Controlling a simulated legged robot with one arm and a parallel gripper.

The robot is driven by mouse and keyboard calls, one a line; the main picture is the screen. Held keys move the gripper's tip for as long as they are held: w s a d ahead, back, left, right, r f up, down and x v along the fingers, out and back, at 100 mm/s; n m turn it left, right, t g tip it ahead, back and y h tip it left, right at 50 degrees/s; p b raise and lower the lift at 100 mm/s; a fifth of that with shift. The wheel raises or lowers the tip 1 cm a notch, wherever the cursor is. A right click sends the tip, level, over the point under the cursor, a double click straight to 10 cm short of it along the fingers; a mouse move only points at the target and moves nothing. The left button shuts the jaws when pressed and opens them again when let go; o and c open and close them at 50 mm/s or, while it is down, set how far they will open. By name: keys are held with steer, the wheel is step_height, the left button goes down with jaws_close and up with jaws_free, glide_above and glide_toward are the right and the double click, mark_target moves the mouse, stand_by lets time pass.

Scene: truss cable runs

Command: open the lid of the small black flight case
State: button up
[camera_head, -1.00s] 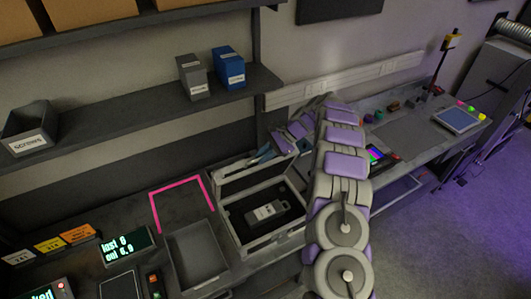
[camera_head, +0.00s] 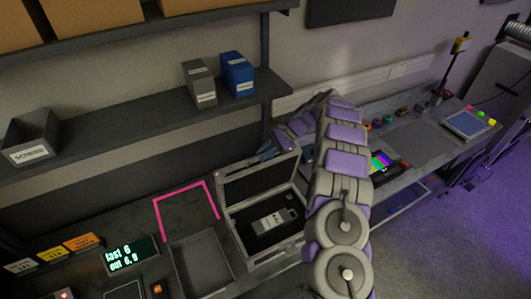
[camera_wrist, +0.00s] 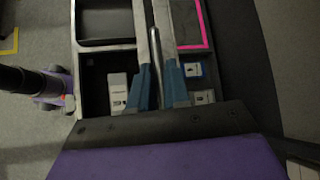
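The small black flight case (camera_head: 268,242) stands on the bench with silver edges and a dark lining. A grey labelled device (camera_head: 273,221) lies inside; it also shows in the wrist view (camera_wrist: 118,90). The case's lid (camera_head: 258,181) is raised and stands steeply at the back. My gripper (camera_head: 273,150) is at the lid's upper edge, partly behind it. In the wrist view, the blue fingers of my gripper (camera_wrist: 159,75) are apart, with a thin silver edge between them. Whether they touch the lid is unclear.
A grey tray (camera_head: 178,277) and a pink outline (camera_head: 158,215) lie left of the case. A shelf with a grey box (camera_head: 200,85) and a blue box (camera_head: 237,75) is above and behind. A bright screen (camera_head: 382,163) lies right of my arm.

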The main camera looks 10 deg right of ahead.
steer(key=o, duration=0.4)
steer(key=shift+s+f, duration=0.2)
steer(key=shift+f, duration=0.1)
steer(key=shift+c, duration=0.2)
steer(key=shift+d, duration=0.15)
steer(key=p+v, duration=0.3)
steer(key=v, duration=1.5)
steer(key=shift+w+p, duration=0.2)
steer(key=shift+p, duration=0.2)
steer(key=shift+a, duration=0.3)
